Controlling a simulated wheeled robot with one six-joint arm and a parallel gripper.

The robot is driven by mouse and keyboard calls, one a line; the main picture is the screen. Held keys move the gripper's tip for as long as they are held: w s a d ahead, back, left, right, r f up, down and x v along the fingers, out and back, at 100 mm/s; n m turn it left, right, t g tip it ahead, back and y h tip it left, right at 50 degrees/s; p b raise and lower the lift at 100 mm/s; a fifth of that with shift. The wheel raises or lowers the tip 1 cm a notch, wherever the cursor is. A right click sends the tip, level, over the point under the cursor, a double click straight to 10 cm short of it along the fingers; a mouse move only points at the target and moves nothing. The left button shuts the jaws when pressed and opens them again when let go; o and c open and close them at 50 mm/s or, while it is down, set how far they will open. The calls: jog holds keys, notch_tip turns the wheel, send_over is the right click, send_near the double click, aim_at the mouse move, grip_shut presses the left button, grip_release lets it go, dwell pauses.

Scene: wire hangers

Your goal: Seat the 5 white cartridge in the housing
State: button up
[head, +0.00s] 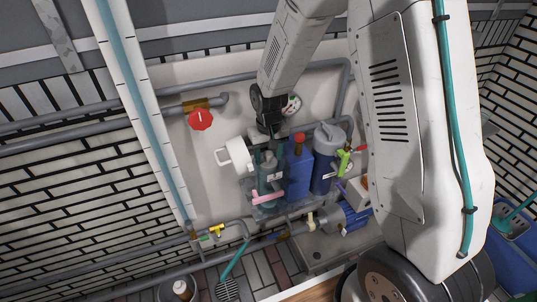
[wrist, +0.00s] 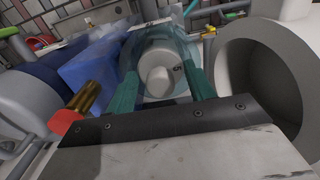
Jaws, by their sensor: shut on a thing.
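The white cartridge (wrist: 160,62) shows in the wrist view as a pale cylinder with a rounded knob on its near end and a small dark marking. My gripper (wrist: 163,82) has its two teal fingers on either side of the cartridge and is shut on it. A clear, bluish housing (wrist: 182,22) shows around and beyond the cartridge; how deep the cartridge is in it I cannot tell. In the head view my gripper (head: 268,150) points down over the teal-tinted housing (head: 266,183); the cartridge is mostly hidden there.
A white hollow vessel with a handle (head: 238,155) is close left of my gripper. A blue box (head: 298,172) and a grey-blue canister (head: 325,160) stand close right. A red valve knob (head: 200,120) and pipes (head: 160,105) are on the wall.

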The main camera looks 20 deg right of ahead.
jog(key=o, duration=1.3)
jog(key=shift+f, duration=0.1)
jog(key=shift+o, duration=0.2)
jog(key=s+d+r, duration=0.1)
jog(key=s+r, duration=0.2)
jog(key=r, duration=0.7)
jog(key=s+r, duration=0.3)
jog(key=r, duration=0.7)
jog(key=s+d+r, duration=0.1)
jog(key=s+r, duration=0.2)
jog(key=s, duration=0.9)
jog(key=s+d+r+t, duration=0.1)
jog(key=s+r, duration=0.2)
jog(key=s, duration=0.9)
jog(key=shift+r, duration=0.4)
